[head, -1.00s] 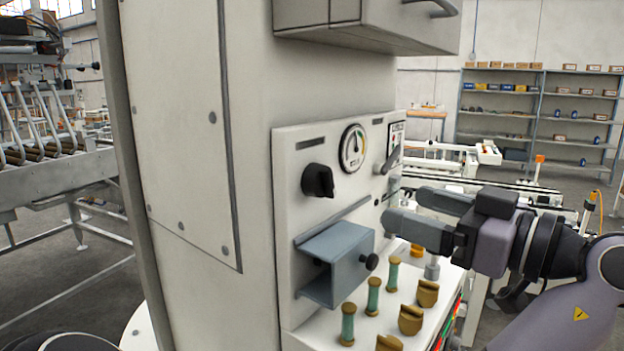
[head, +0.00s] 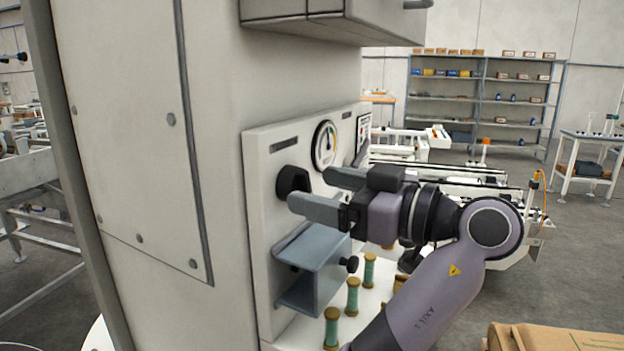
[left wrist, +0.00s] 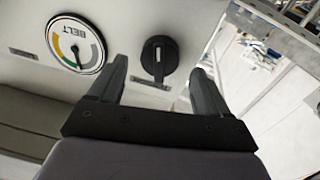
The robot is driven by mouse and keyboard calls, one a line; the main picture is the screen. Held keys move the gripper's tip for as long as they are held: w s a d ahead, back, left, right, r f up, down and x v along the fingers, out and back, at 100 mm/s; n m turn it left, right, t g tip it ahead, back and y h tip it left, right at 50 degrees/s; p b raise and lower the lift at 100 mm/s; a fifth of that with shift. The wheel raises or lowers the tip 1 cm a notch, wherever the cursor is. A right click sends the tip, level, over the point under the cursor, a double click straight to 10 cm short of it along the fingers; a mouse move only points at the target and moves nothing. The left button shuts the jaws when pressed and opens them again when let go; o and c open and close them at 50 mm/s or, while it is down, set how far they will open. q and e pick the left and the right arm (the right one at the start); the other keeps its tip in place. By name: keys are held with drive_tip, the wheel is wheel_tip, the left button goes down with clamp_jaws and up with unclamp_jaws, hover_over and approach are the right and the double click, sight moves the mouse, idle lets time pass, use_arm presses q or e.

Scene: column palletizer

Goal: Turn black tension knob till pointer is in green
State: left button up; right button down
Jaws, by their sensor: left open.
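The black tension knob (head: 290,181) sits on the pale control panel, below and left of the round gauge (head: 324,146). In the left wrist view the knob (left wrist: 160,58), with a white mark, shows between my fingertips. My left gripper (head: 312,187) is open, its fingers pointing at the panel just right of the knob; contact is not visible. In the left wrist view the gauge (left wrist: 77,43), marked BELT, appears upside down with coloured bands. My right gripper is not in view.
A grey box bracket (head: 315,265) with a small black knob juts out below the tension knob. Green spools (head: 353,296) stand on the ledge beneath. A cabinet (head: 330,22) overhangs the panel. A cardboard box (head: 555,337) is at lower right.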

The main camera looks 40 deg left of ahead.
sight(296, 186)
use_arm(q)
drive_tip(key=shift+s+a, duration=0.2)
drive_tip(key=shift+a, duration=0.9)
drive_tip(key=shift+c, duration=0.3)
drive_tip(key=c, duration=1)
drive_tip(key=shift+m+p, duration=0.3)
drive_tip(key=shift+m, duration=2.5)
